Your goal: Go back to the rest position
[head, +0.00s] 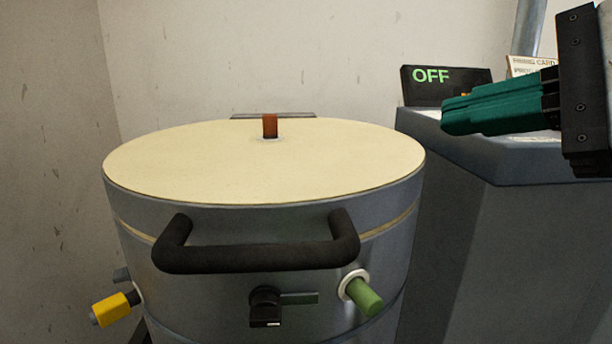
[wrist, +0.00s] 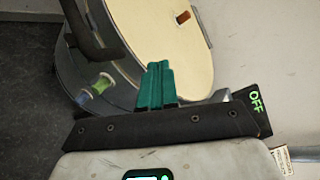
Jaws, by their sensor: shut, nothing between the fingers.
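My gripper (head: 446,115) has green fingers and comes in from the right in the head view, above the grey console. Its fingers are together and empty, pointing left. In the wrist view the gripper (wrist: 157,68) points towards the drum, and its fingertips overlap the drum's side and lid edge in the picture. Whether they touch it cannot be told, though in the head view they appear apart from it.
A metal drum (head: 270,218) with a cream lid (head: 230,165) and black handle (head: 255,259) stands left of the gripper. A yellow plug (head: 110,309) and green plug (head: 363,297) stick out. A grey console (head: 455,145) with an OFF sign (head: 430,76) stands right.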

